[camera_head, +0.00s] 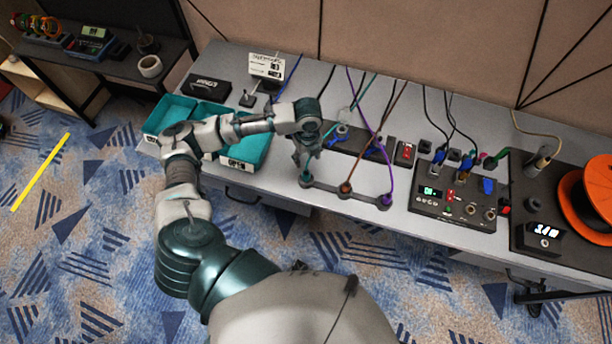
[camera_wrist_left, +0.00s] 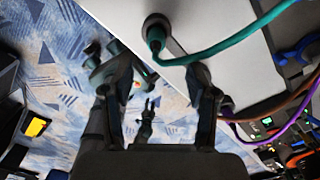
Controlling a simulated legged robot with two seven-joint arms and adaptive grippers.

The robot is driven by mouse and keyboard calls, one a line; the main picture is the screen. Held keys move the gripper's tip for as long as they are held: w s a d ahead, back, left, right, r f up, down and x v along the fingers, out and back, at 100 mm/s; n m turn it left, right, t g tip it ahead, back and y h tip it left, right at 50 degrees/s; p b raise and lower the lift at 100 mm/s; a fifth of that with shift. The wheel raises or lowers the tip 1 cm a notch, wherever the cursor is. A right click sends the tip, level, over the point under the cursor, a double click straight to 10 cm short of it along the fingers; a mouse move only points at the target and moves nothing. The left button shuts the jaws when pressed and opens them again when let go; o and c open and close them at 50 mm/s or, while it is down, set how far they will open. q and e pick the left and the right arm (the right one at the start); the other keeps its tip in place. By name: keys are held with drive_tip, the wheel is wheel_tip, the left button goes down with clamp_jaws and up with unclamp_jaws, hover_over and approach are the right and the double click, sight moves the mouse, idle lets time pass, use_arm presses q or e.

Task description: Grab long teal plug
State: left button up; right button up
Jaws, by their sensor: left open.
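The teal plug (camera_head: 305,177) stands at the left end of a dark three-socket holder on the grey table, with a teal cable. In the left wrist view the plug (camera_wrist_left: 156,34) sits in a round dark socket just beyond the fingertips, its cable running right. My left gripper (camera_head: 306,158) is right above the plug in the head view and partly covers it. In the left wrist view its two fingers (camera_wrist_left: 156,78) are apart with nothing between them. My right gripper is not identifiable in either view.
The holder also has an orange-brown plug (camera_head: 346,187) and a purple plug (camera_head: 386,200), their cables rising close by. Teal bins (camera_head: 245,150) stand left, under my arm. A control panel (camera_head: 453,205) and an orange spool (camera_head: 598,190) are right. The table's front edge is close to the holder.

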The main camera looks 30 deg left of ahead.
sight(306, 174)
use_arm(q)
wheel_tip(306, 174, down, 5)
drive_tip(key=shift+d+f, duration=0.15)
drive_tip(key=f, duration=0.3)
drive_tip(key=f+b, duration=0.1)
drive_tip(key=shift+s+f, duration=0.2)
drive_tip(key=shift+s, duration=0.2)
drive_tip(key=shift+a+f, duration=0.2)
drive_tip(key=shift+f, duration=0.25)
clamp_jaws()
use_arm(e)
drive_tip(key=w, duration=0.2)
drive_tip(key=w+r, duration=0.1)
drive_tip(key=shift+a, duration=0.35)
